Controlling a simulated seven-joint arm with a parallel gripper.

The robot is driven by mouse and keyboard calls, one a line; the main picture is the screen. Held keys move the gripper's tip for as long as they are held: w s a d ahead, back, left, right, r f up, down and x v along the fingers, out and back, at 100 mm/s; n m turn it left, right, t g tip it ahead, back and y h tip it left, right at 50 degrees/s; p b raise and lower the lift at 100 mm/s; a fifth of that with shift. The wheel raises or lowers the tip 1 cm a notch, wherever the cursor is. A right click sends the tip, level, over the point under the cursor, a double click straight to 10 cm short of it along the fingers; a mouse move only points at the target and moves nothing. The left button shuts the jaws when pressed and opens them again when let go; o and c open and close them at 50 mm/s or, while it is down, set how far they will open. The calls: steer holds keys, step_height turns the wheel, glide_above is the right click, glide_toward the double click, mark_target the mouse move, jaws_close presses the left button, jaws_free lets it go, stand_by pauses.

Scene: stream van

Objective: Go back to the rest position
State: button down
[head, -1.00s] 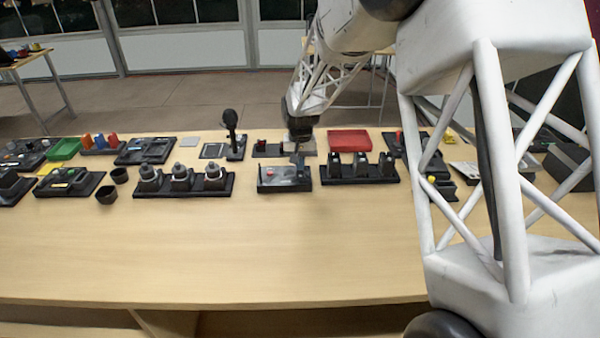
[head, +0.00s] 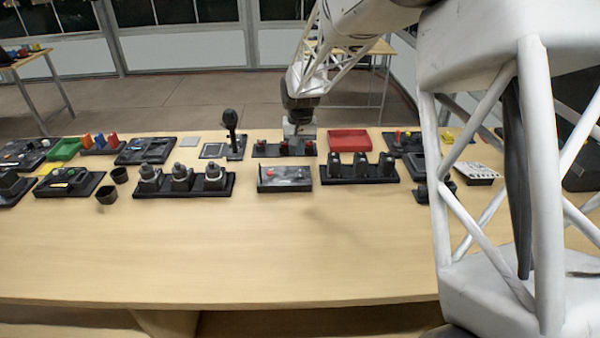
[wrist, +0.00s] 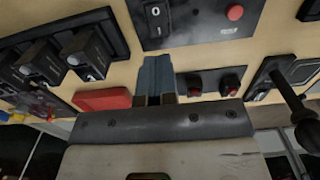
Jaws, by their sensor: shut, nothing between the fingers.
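My gripper (head: 299,143) hangs over the back row of devices, above a black base with red knobs (head: 270,151). In the wrist view its two fingers (wrist: 155,75) lie together, with nothing between them. The grey panel with a red button (head: 285,178) stands in front of it, on the near side, apart from the gripper. That panel also shows at the top of the wrist view (wrist: 200,22), with a black rocker switch on it. The tips partly cover the base behind them in the head view.
A red tray (head: 349,142) lies just right of my gripper. An upright black stick (head: 231,122) stands to its left. Black blocks with several posts (head: 359,168) and several round knobs (head: 184,182) flank the panel. The wooden table's (head: 210,255) front half is clear.

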steer(key=shift+r, duration=0.3)
stand_by(0.4)
steer(key=shift+s+d+r, duration=0.1)
steer(key=shift+s+r, duration=0.1)
steer(key=s+d+r+t, duration=0.1)
steer(key=s+d+r, duration=0.45)
steer(key=s, duration=0.45)
steer(key=s+d+r, duration=0.4)
steer(key=s+r, duration=0.2)
steer(key=s, duration=0.3)
steer(key=s+d, duration=0.2)
steer(key=s, duration=1.1)
steer(key=s+d+t, duration=0.1)
steer(key=s+d, duration=0.2)
steer(key=s, duration=0.9)
steer(key=shift+s+d+r+t, duration=0.25)
steer(key=shift+s+d+t, duration=0.05)
steer(key=shift+s+d, duration=0.05)
steer(key=shift+w, duration=0.15)
